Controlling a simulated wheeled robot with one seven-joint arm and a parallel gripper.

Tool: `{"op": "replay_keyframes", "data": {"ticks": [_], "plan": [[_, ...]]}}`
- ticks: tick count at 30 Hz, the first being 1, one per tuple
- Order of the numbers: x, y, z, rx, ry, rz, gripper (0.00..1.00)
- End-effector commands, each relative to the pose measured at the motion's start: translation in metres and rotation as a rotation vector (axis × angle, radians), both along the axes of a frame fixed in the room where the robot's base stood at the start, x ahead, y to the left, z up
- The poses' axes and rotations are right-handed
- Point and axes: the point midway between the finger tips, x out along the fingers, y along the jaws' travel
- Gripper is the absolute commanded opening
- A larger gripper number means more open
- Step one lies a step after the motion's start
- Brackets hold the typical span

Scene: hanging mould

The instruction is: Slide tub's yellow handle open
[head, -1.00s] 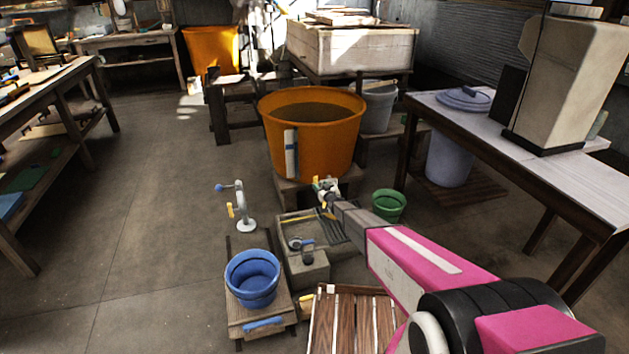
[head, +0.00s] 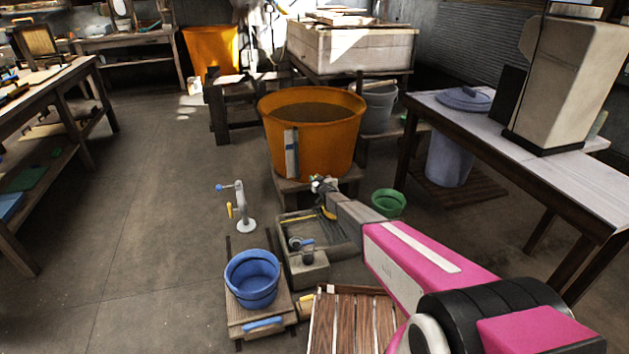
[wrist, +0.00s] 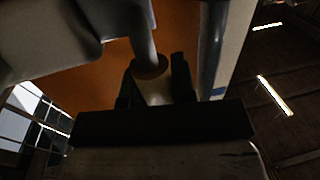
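The orange tub (head: 335,150) stands on a low wooden base in the middle of the head view, with a grey-white strip down its front. Its orange wall also shows behind my fingers in the wrist view (wrist: 85,80). My gripper (head: 322,187) is at the tub's lower front, by small white and green fittings. In the wrist view, the two dark fingers of my gripper (wrist: 157,72) stand either side of a pale, round-ended piece under a grey curved pipe (wrist: 142,30). I cannot tell whether they grip it. The yellow handle is not clearly visible there; it may be that piece, in shadow.
A grey tray (head: 290,240) lies below my gripper, with a blue bucket (head: 252,279) on a wooden stand to its left. A green bucket (head: 388,203) sits to the right. A stand with a yellow lever (head: 242,208) is at left. Open floor lies further left.

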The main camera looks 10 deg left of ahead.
Motion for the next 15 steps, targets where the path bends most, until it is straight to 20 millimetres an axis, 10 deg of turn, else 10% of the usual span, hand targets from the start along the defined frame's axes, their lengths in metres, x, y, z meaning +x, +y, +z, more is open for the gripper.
{"op": "replay_keyframes", "data": {"ticks": [15], "plan": [[-0.025,0.058,0.0,-0.001,-0.002,0.002,0.0]]}}
